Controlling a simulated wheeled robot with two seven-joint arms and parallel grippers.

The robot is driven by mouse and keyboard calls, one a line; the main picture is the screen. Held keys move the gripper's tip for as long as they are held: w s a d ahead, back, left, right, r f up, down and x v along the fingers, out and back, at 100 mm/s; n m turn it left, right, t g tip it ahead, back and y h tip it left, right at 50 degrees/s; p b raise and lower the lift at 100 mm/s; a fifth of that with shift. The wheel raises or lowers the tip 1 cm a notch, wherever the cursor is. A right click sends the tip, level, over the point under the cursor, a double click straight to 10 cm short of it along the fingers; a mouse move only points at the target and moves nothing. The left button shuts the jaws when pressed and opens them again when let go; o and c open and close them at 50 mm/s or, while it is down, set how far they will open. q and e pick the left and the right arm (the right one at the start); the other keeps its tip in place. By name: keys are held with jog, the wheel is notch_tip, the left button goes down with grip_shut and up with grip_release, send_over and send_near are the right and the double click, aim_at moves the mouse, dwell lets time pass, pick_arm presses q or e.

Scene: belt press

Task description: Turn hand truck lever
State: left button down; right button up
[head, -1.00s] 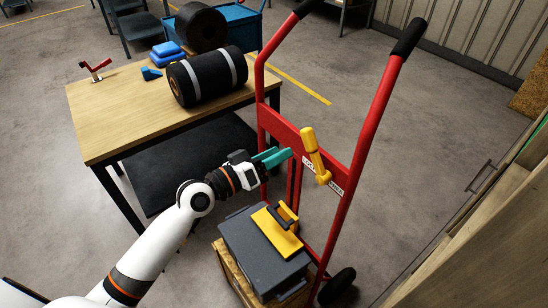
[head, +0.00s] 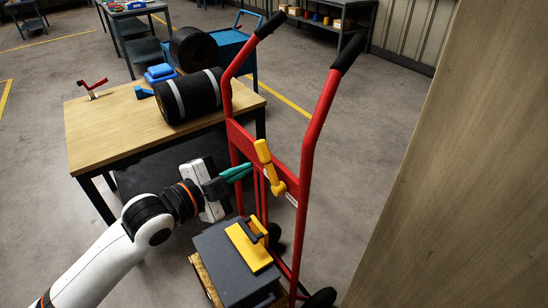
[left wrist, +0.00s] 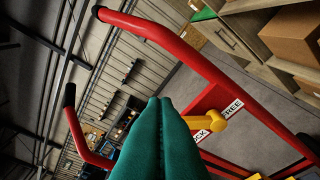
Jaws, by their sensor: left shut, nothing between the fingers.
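The red hand truck (head: 309,142) stands upright in the head view. Its yellow lever (head: 264,155) sits on the red cross plate, with the grip pointing up and a little left. My left gripper (head: 249,169) has teal fingers that are shut and empty, just left of the lever; I cannot tell if they touch it. In the left wrist view the closed fingers (left wrist: 160,135) fill the lower middle. The lever (left wrist: 211,123) shows partly behind them, beside a label that reads FREE, with another label partly hidden. My right gripper is not in view.
A grey case (head: 220,262) with a yellow top panel (head: 247,249) rests on the truck's base. A wooden table (head: 120,128) holding a black roll (head: 190,96) stands at the left. A large wooden panel (head: 445,170) fills the right side.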

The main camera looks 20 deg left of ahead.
aim_at(258, 154)
pick_arm(q)
jog(key=w+f+p, duration=0.1)
jog(key=w, duration=0.2)
jog(key=w+f+p, duration=0.1)
jog(key=w, duration=0.2)
jog(key=w+d+f+p, duration=0.1)
jog(key=w, duration=0.2)
jog(key=shift+w+f, duration=0.15)
jog(key=shift+w, duration=0.25)
jog(key=shift+w+a+f, duration=0.2)
jog(key=shift+a+f, duration=0.1)
jog(key=shift+a, duration=0.1)
jog(key=shift+d, duration=0.15)
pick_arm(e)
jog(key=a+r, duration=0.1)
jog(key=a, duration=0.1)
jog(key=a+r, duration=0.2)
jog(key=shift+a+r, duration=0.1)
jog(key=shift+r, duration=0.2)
pick_arm(q)
jog(key=shift+w+a, duration=0.1)
jog(key=shift+a, duration=0.1)
